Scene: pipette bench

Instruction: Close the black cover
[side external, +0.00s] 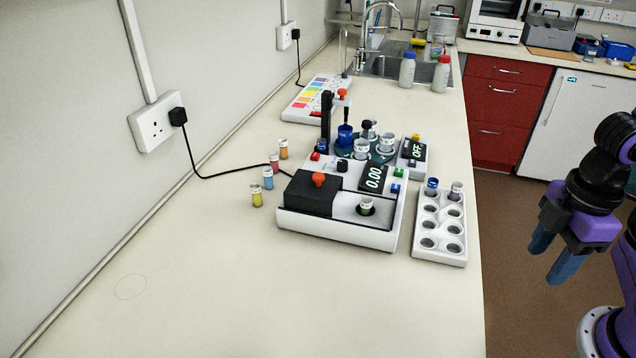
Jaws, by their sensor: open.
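The black cover (303,197) is a dark box with an orange knob (318,179) on top. It sits on the front left of the white bench device (340,229). To its right, a round well on the device is uncovered and has a small vial (366,206) with a pale top standing in it. My gripper (553,256) hangs at the right, beyond the bench edge and over the floor. Its two blue fingers are apart with nothing between them. It is well away from the cover.
A white rack (440,236) with two capped vials in its far holes stands right of the device. A tall black post (326,120) rises behind. The front bench is clear.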

